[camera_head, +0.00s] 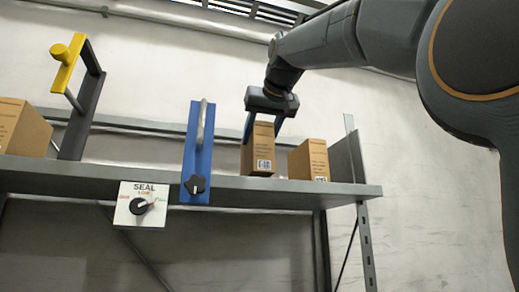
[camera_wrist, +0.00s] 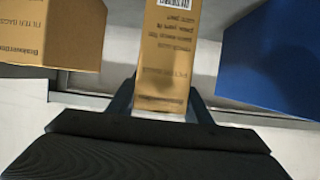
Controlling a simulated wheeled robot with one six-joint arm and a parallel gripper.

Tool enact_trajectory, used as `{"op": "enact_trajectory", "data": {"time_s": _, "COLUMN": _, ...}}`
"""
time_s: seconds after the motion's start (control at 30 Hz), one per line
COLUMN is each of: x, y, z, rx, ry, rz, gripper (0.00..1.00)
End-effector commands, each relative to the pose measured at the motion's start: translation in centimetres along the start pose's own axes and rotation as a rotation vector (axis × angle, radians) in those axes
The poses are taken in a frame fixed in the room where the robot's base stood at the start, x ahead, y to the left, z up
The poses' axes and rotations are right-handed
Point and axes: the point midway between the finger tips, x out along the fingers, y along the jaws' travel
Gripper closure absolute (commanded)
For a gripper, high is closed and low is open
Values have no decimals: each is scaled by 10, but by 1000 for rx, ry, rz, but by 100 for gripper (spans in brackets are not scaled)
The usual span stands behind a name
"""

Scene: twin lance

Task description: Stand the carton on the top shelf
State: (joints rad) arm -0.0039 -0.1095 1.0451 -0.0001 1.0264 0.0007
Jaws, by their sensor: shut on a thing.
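My gripper (camera_head: 263,129) is shut on a tan carton (camera_head: 257,157) and grips it near its top from above. The carton looks upright, with a barcode low on its face. Its bottom is at the level of the grey shelf (camera_head: 240,191); I cannot tell whether it touches. In the wrist view the carton (camera_wrist: 168,55) stands between the two fingers of my gripper (camera_wrist: 162,105), with printed text on its face.
A second carton (camera_head: 309,160) stands close on the right, also in the wrist view (camera_wrist: 60,30). A blue panel (camera_head: 197,150) with a knob is on the left. Further left are a SEAL dial plate (camera_head: 142,206), a yellow-handled frame (camera_head: 68,65) and another carton (camera_head: 22,128).

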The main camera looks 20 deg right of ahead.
Motion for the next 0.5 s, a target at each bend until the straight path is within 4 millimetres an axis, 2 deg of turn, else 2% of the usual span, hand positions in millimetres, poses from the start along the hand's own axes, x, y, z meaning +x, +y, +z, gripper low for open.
{"op": "enact_trajectory", "data": {"time_s": 0.2, "x": 8, "y": 2, "z": 22, "rx": 1, "ry": 0, "rz": 3, "gripper": 87}}
{"op": "enact_trajectory", "data": {"time_s": 0.5, "x": 10, "y": 2, "z": 26, "rx": 1, "ry": 2, "rz": 3, "gripper": 87}}
